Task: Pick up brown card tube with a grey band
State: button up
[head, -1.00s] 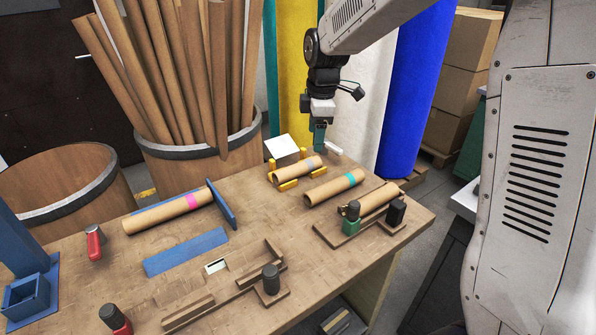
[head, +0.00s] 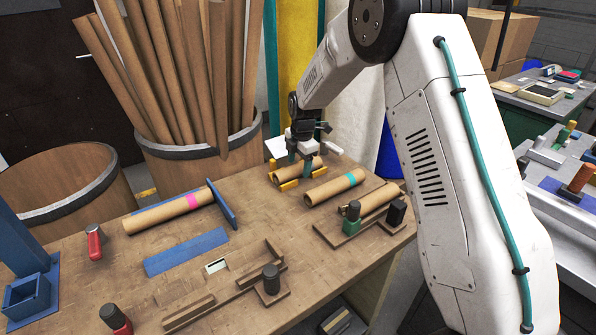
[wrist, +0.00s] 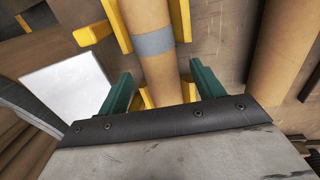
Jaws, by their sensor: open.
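The brown card tube with a grey band (head: 291,175) lies in a yellow holder (head: 289,186) at the back right of the bench, partly hidden by my gripper. In the wrist view the tube (wrist: 151,20) runs up the picture, with its grey band (wrist: 154,43) ahead of the fingers. My gripper (head: 307,167) is over the tube, pointing down. In the wrist view the open green fingers (wrist: 162,86) are on either side of the tube. I cannot tell whether either finger touches it.
A tube with a teal band (head: 328,190) lies close to the right. Beyond it, a tube (head: 372,200) lies on a wooden stand with dark-capped posts. A tube with a pink band (head: 165,213) lies at the left. A white square (wrist: 66,83) is beside the holder.

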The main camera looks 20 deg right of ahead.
aim_at(298, 165)
jog(key=shift+f, duration=0.9)
jog(key=c, duration=1.4)
notch_tip(298, 165, up, 10)
jog(key=shift+r, duration=0.1)
